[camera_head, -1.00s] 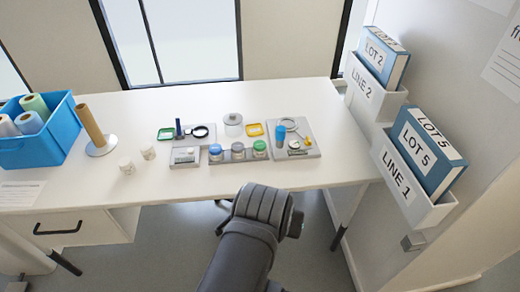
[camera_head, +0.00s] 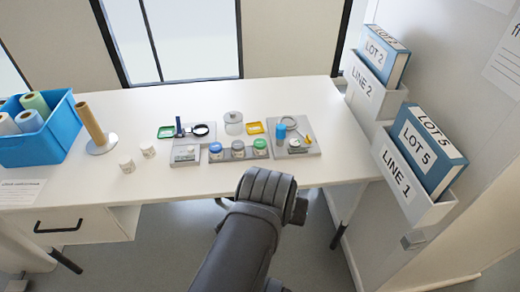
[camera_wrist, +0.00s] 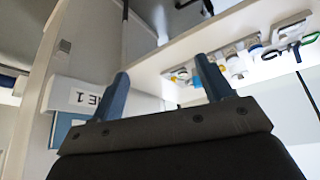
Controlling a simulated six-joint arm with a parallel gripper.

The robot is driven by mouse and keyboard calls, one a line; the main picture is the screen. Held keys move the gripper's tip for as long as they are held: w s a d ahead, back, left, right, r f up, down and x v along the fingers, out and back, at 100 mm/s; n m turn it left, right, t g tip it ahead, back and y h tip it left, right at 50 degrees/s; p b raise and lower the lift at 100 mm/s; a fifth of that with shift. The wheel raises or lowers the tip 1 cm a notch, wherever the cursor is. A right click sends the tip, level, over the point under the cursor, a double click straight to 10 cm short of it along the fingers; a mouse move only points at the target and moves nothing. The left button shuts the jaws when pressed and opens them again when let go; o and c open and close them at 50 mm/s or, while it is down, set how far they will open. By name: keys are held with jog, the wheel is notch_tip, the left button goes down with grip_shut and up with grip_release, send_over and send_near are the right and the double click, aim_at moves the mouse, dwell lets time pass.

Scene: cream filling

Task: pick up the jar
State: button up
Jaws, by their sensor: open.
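Several jars stand on the white table in the head view. Three small jars with a blue lid (camera_head: 215,148), a grey lid (camera_head: 238,146) and a green lid (camera_head: 260,144) sit in a row on a grey holder. Two small white jars (camera_head: 127,164) (camera_head: 148,150) stand to the left. A larger clear jar with a grey lid (camera_head: 233,118) stands behind the row. I cannot tell which one the task means. My gripper (camera_wrist: 162,67) is open and empty in the wrist view, apart from the table items. The head view hides its fingers behind my arm.
Grey trays with small tools flank the row, left (camera_head: 185,164) and right (camera_head: 310,150). A blue bin of rolls (camera_head: 62,135) and a brown post (camera_head: 90,122) stand at the left. Wall boxes with binders (camera_head: 415,190) are at the right. The table's back is clear.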

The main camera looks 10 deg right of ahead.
jog(key=w+d+r+n, duration=0.2)
jog(key=w+d+r, duration=0.5)
jog(key=w, duration=0.1)
jog(key=n+g, duration=0.4)
jog(key=n, duration=2.1)
send_over(260, 143)
jog(key=a, duration=0.2)
jog(key=s+a+f+x, duration=0.1)
jog(key=a+x, duration=0.1)
jog(key=x, duration=1)
jog(key=shift+y, duration=0.4)
jog(key=f, duration=0.7)
jog(key=w+f, duration=0.1)
jog(key=f, duration=0.3)
jog(key=shift+d, duration=0.4)
jog(key=shift+s+d+f, duration=0.15)
jog(key=shift+d+f, duration=0.05)
jog(key=shift+f, duration=1.25)
jog(key=shift+s+d+f, duration=0.1)
jog(key=shift+d+f, duration=0.05)
jog(key=shift+f, duration=1.35)
jog(key=shift+c, duration=0.4)
jog(key=c, duration=1)
